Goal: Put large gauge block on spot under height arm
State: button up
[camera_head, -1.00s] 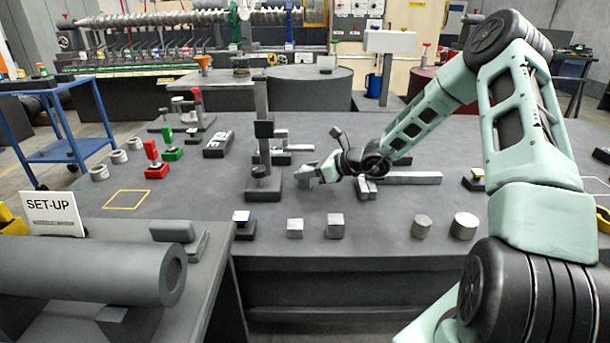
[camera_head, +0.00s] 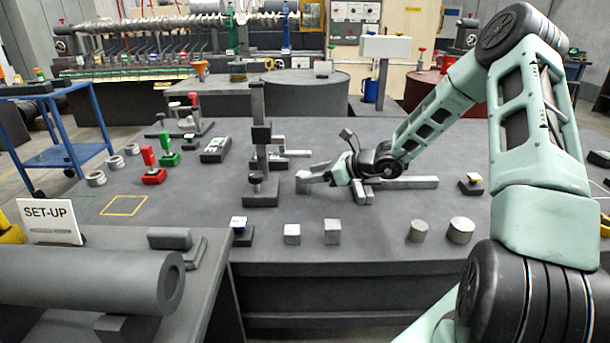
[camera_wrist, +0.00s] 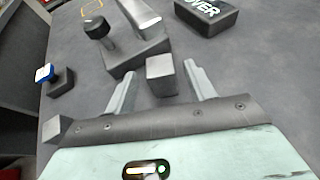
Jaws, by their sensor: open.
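A grey gauge block (camera_wrist: 161,75) stands between the two spread fingers in the wrist view, close to the base of the height stand. I cannot tell whether it touches the base or sits on a marked spot. My gripper (camera_head: 310,178) is open, low over the table just right of the stand; its fingers also show in the wrist view (camera_wrist: 160,88). The height stand (camera_head: 260,150) has a dark upright column, a flat base and a black knob (camera_wrist: 97,28). Two light grey cubes (camera_head: 292,234) (camera_head: 332,231) stand near the table's front edge.
A long grey bar (camera_head: 408,184) lies behind and right of my gripper. Two metal cylinders (camera_head: 461,230) (camera_head: 419,231) stand front right. A dark lettered block (camera_head: 215,150) and red and green clamps (camera_head: 151,170) (camera_head: 168,154) are to the left. The front middle is partly clear.

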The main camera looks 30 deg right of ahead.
jog(key=v, duration=0.8)
jog(key=s+a+r+n+g, duration=0.1)
jog(key=s+a+n+g, duration=0.3)
jog(key=a, duration=0.5)
jog(key=s+a+r+n+g+y, duration=0.1)
jog(key=s+a+n+g, duration=0.2)
jog(key=a+n, duration=0.5)
jog(key=s+a+n+g, duration=0.3)
jog(key=a+n, duration=0.1)
jog(key=a, duration=0.6)
jog(key=s+a+r+n+h, duration=0.1)
jog(key=s+a+n+h, duration=0.1)
jog(key=s+n, duration=0.4)
jog(key=s+a+r+n+h, duration=0.1)
jog(key=s+a+n+h, duration=0.2)
jog(key=s+n, duration=0.4)
jog(key=s+a+r+n+g+h, duration=0.1)
jog(key=s+a+n+h, duration=0.1)
jog(key=s+n, duration=0.5)
jog(key=shift+a+r+n+h+p, duration=0.25)
jog(key=shift+a+n+h+p, duration=0.15)
jog(key=shift+n, duration=0.1)
jog(key=shift+s, duration=0.15)
